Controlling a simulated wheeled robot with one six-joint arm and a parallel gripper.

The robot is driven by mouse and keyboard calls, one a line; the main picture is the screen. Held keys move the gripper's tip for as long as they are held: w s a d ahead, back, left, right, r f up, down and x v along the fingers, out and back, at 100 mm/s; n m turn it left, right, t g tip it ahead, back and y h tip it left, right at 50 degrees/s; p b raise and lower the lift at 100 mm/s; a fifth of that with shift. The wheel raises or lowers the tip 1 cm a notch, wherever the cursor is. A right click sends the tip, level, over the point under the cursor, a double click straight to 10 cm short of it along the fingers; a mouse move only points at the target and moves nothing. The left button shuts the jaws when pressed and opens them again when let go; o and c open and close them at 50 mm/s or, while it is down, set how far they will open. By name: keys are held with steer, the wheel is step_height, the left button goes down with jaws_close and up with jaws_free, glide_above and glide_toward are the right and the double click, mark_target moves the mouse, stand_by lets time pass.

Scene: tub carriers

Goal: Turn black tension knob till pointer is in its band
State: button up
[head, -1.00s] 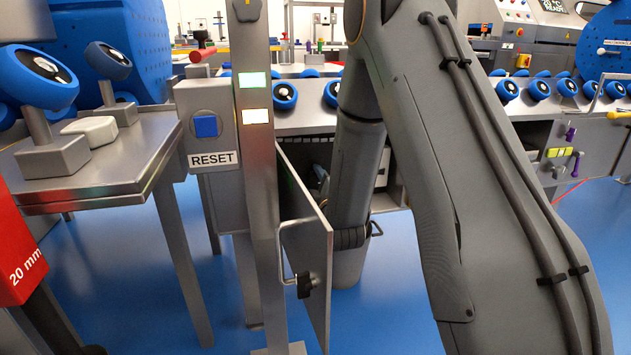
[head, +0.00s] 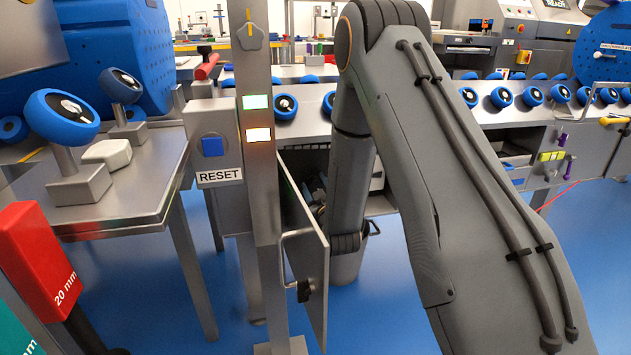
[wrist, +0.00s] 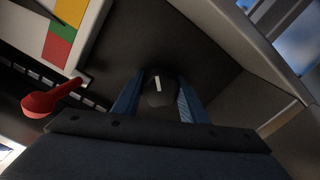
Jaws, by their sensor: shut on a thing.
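The black tension knob (wrist: 160,98), with a white mark on its face, shows in the middle of the wrist view. My gripper (wrist: 157,88) has its blue fingers on both sides of the knob and is shut on it. A gauge (wrist: 62,34) with yellow, green and red bands is at the upper left. A thin dark line near its left edge may be the pointer; I cannot tell which band it meets.
A red lever (wrist: 50,100) sticks out left of the knob. In the head view, the open cabinet door (head: 308,262) and a metal post (head: 262,200) stand left of my arm. A RESET box (head: 215,125) is beside the post. Blue floor (head: 400,310) is clear nearby.

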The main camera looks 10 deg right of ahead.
mark_target(317, 188)
steer(key=m+p, duration=0.2)
steer(key=m, duration=0.2)
steer(key=shift+r+m, duration=0.1)
steer(key=shift+m, duration=0.2)
steer(key=shift+m+p, duration=1.25)
steer(key=shift+m, duration=0.75)
steer(key=o, duration=1.1)
steer(key=shift+c, duration=0.2)
steer(key=s+p, duration=0.2)
steer(key=s, duration=0.6)
steer(key=shift+w, duration=0.1)
